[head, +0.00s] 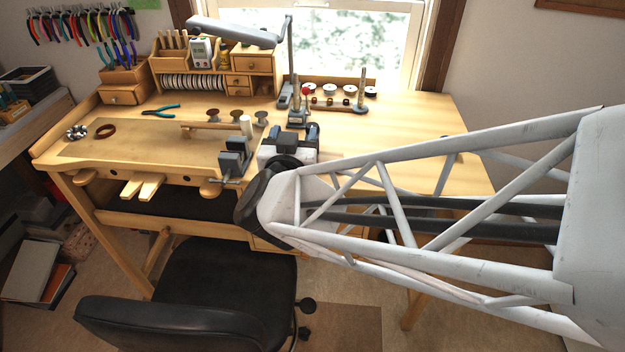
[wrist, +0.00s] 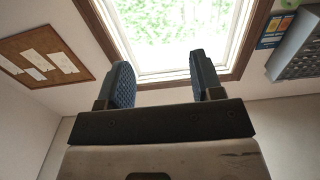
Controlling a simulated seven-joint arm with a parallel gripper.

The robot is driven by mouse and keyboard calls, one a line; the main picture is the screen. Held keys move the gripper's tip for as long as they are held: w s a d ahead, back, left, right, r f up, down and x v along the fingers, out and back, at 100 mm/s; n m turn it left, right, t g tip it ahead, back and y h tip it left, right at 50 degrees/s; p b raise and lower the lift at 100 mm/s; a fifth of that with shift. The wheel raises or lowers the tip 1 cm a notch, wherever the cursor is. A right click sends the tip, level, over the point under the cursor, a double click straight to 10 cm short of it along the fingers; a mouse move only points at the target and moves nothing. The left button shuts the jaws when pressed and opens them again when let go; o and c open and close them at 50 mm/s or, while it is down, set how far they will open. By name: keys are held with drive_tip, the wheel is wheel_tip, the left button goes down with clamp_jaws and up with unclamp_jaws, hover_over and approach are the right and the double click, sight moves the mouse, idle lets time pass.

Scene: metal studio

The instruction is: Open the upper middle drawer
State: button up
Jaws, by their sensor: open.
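The wooden bench organizer (head: 213,61) stands at the back of the workbench. On its right side are a wider drawer (head: 253,62) and two small stacked drawers, the upper one (head: 238,80) above the lower one (head: 238,91), all apparently shut. Under the bench top, part of a wooden drawer front (head: 265,245) shows behind my arm; the rest is hidden. I cannot tell which of these is the upper middle drawer. My gripper (head: 296,136) is above the bench's front middle, apart from the drawers. In the wrist view its jaws (wrist: 166,85) are open and empty, with no drawer in sight.
A vise (head: 235,160) is left of my gripper at the bench's front edge. A lamp (head: 237,32), a stand (head: 298,100) and several spools (head: 349,90) are behind. A black chair (head: 225,270) stands in front. The bench's right part (head: 420,125) is mostly clear.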

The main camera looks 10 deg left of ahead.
wheel_tip(320, 180, down, 37)
drive_tip(key=shift+w, duration=0.15)
drive_tip(key=shift+w, duration=3.75)
